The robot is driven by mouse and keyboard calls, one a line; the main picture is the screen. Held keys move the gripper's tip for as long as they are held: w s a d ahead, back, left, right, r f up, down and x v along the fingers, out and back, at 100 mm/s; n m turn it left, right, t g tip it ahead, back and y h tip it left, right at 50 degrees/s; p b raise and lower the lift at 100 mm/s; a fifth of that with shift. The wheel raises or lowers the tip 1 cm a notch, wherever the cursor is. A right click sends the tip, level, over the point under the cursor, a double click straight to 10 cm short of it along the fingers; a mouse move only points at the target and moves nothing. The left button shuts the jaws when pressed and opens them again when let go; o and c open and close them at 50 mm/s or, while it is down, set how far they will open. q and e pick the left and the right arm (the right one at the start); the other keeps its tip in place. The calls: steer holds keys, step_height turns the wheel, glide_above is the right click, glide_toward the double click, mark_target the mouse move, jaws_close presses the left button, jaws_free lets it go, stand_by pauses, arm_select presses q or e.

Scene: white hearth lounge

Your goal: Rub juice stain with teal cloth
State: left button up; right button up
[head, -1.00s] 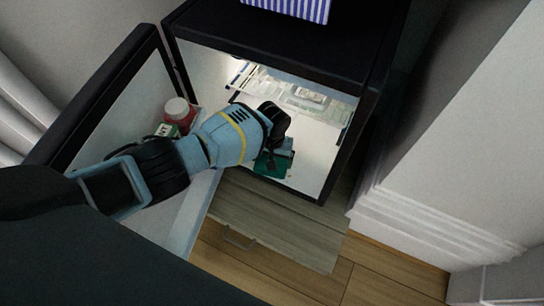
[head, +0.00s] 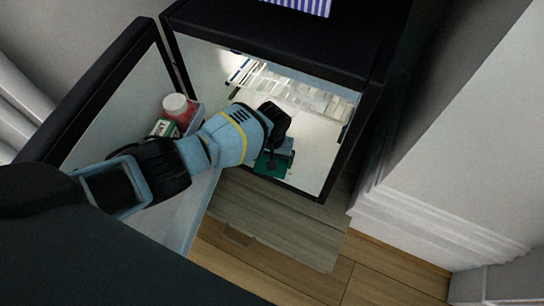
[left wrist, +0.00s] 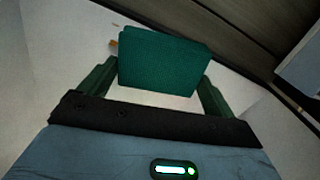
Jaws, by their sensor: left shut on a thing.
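The teal cloth (left wrist: 162,62) is a thick folded block between the fingers of my left gripper (left wrist: 158,82) in the left wrist view. In the head view the cloth (head: 268,166) shows low inside the open fridge (head: 316,150), near its front edge. My left gripper (head: 276,150) is shut on the cloth, with its wrist covering part of it. A small orange-brown patch, likely the juice stain (left wrist: 114,46), shows on the white surface at the cloth's upper left corner. Any more of it under the cloth is hidden. My right gripper is not in view.
The fridge door (head: 112,100) stands open at left, with a red bottle with a white cap (head: 178,106) and a green-and-white carton (head: 164,128) in its rack. A shelf (head: 300,92) spans the upper fridge interior. A striped box (head: 300,5) stands on top.

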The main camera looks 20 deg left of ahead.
mark_target(282, 165)
arm_select(q)
steer(key=shift+s+d+r, duration=0.1)
steer(key=shift+d, duration=1.7)
steer(key=shift+d+b, duration=0.65)
steer(key=shift+d, duration=1.2)
steer(key=shift+s, duration=0.1)
steer(key=shift+a, duration=0.1)
steer(key=shift+a+f+p, duration=0.15)
steer(key=shift+a+p, duration=0.2)
steer(key=shift+a, duration=0.55)
steer(key=shift+a+f+p, duration=0.1)
steer(key=shift+a+p, duration=0.2)
steer(key=shift+a, duration=0.6)
